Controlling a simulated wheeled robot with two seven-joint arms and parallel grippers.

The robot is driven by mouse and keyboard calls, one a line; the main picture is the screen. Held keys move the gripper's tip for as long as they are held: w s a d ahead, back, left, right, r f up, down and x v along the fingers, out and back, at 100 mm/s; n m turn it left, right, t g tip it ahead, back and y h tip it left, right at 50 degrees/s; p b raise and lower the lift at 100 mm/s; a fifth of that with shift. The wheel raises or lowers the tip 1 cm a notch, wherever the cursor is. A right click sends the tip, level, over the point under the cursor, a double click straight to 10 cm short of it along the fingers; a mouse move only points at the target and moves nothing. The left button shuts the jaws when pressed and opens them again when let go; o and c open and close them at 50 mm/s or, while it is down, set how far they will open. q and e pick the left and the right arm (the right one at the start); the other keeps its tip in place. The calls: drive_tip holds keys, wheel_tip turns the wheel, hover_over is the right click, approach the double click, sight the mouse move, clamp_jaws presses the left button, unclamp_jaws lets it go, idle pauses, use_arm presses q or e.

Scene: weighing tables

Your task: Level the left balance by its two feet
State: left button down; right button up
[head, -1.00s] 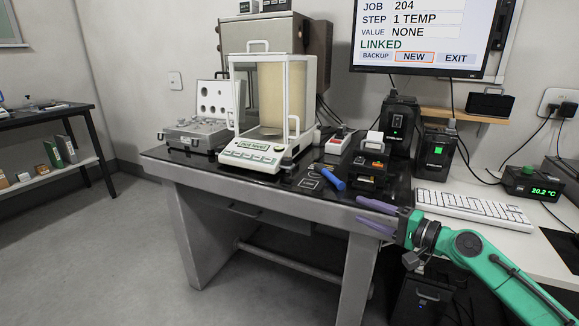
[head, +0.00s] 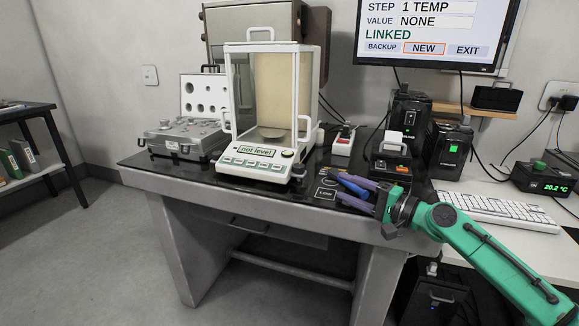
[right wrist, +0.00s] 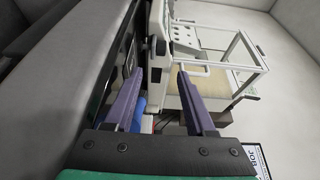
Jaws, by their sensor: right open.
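The balance (head: 250,165) is a white unit with a clear-walled weighing chamber on the dark table top. Its front label reads "not level". A dark foot (head: 301,170) shows under its front right corner; its other foot cannot be made out. My right gripper (head: 338,184), with purple fingers, is open to the right of that corner, apart from the balance. In the right wrist view the open fingers (right wrist: 160,76) point toward the balance's white body (right wrist: 158,25), which appears sideways. My left gripper is not in view.
A blue-handled tool (head: 351,186) lies on the table, partly hidden by my right fingers. An open weight case (head: 185,140) stands left of the balance. A small red-topped box (head: 344,140) and a dark printer-like device (head: 391,160) stand to the right. A keyboard (head: 495,211) lies farther right.

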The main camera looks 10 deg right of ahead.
sight(303, 170)
drive_tip(key=shift+w+a+r, duration=0.1)
drive_tip(key=shift+w+r, duration=0.15)
drive_tip(key=p+x, duration=0.2)
drive_tip(key=x, duration=0.3)
drive_tip(key=shift+a+r, duration=0.1)
drive_tip(key=shift+r, duration=0.1)
drive_tip(key=x, duration=0.7)
drive_tip(key=shift+w+a+f, duration=0.2)
drive_tip(key=shift+w+f, duration=0.1)
drive_tip(key=shift+f, duration=0.1)
drive_tip(key=shift+w+a, duration=0.3)
drive_tip(key=shift+w, duration=0.05)
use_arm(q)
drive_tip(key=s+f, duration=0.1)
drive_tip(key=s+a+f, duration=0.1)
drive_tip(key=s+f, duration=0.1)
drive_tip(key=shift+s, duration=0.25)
use_arm(e)
clamp_jaws()
